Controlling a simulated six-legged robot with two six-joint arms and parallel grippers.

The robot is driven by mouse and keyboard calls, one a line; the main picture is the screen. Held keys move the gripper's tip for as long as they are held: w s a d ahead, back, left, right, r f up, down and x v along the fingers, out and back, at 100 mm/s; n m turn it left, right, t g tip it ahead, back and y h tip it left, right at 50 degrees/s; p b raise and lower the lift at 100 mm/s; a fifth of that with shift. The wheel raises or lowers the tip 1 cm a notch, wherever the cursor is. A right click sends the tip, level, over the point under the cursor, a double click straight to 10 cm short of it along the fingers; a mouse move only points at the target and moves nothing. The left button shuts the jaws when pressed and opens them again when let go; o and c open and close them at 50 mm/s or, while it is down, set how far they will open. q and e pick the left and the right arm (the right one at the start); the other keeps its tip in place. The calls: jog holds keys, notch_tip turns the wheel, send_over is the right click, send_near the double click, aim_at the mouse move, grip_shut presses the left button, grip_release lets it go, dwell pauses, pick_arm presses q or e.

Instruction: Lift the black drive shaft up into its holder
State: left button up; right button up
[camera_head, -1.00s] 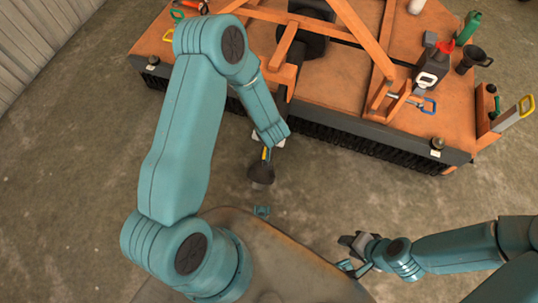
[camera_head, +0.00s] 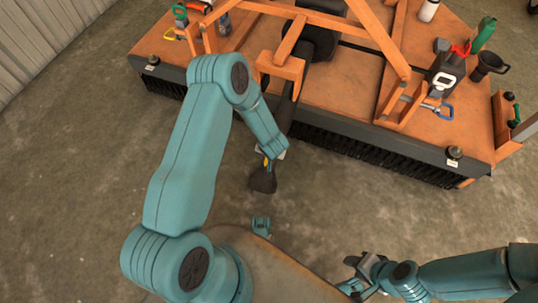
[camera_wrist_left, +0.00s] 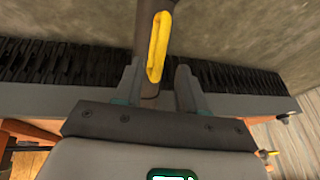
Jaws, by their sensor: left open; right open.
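The black drive shaft (camera_head: 284,112) slopes down from the orange implement, its dark flared end (camera_head: 263,181) hanging over the concrete floor. My left gripper (camera_head: 269,155) is at the shaft just above that end. In the left wrist view, the open fingers of the left gripper (camera_wrist_left: 159,92) stand on either side of the shaft (camera_wrist_left: 147,18), with a gap on the right. A yellow loop (camera_wrist_left: 158,46) lies along the shaft. My right gripper (camera_head: 352,273) is open and empty at lower right, away from the shaft. I cannot tell which part is the holder.
The orange implement deck (camera_head: 335,90) fills the upper area, with a black brush-like edge (camera_head: 360,150). Orange frame bars (camera_head: 350,28) rise above it. A black mug (camera_head: 488,65) and a green bottle (camera_head: 481,35) stand on the deck.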

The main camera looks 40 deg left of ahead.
pick_arm(q)
jog(key=b+x, duration=0.2)
jog(key=x, duration=0.4)
jog(key=shift+r, duration=0.1)
grip_shut()
